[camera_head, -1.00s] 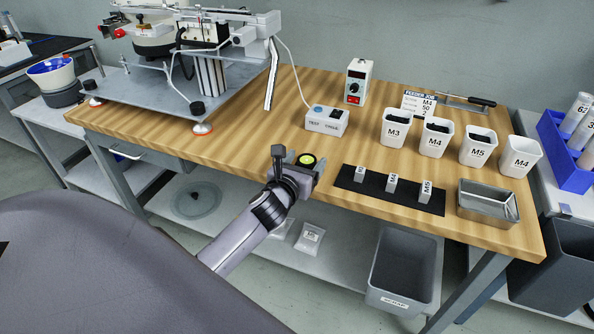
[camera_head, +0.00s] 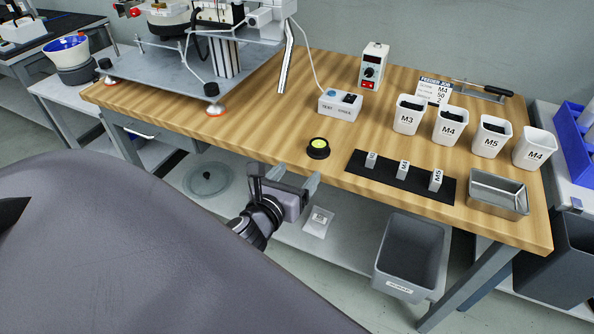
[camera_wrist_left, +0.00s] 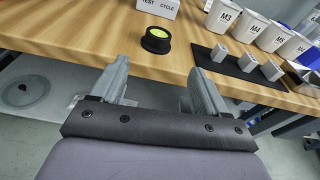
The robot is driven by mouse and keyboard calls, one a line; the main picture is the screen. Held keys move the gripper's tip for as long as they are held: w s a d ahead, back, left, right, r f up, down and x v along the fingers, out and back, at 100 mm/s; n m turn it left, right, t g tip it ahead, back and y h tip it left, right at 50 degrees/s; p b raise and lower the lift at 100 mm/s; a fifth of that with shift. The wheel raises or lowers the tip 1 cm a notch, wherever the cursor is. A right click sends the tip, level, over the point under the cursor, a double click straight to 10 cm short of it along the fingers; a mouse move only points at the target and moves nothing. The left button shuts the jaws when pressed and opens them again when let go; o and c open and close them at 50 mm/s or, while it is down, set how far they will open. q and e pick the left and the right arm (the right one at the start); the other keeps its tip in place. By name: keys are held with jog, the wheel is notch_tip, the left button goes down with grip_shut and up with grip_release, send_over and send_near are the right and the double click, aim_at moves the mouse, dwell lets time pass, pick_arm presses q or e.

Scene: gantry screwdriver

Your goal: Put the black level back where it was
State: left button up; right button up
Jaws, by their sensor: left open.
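The black level (camera_head: 318,148) is a small round black puck with a yellow-green face. My left gripper (camera_head: 284,177) is open and empty, just off the front edge of the bench and nearer to me than the level. Its two fingers (camera_wrist_left: 155,85) are spread wide in the left wrist view. My right gripper is not in view.
A black mat (camera_head: 400,180) with small labelled blocks lies right of the level. Behind are a test box (camera_head: 340,105) and white cups such as M3 (camera_head: 408,115). A metal tray (camera_head: 497,194) sits at right. Bare wood lies left of the level.

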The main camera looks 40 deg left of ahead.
pick_arm(q)
jog(key=s+d+f+n+g+h, duration=0.2)
jog(key=s+d+f+n, duration=0.4)
jog(key=n, duration=0.9)
jog(key=s+d+f+n+g+h, duration=0.3)
jog(key=s+d+f+n, duration=0.3)
jog(key=n, duration=0.9)
notch_tip(320, 180, down, 2)
jog(key=shift+s+f+h, duration=0.1)
jog(key=shift+s+h, duration=0.5)
jog(key=shift+s, duration=0.2)
jog(key=shift+d, duration=0.1)
notch_tip(320, 180, up, 8)
jog(key=a+p, duration=0.1)
jog(key=p, duration=0.8)
jog(key=shift+s, duration=0.15)
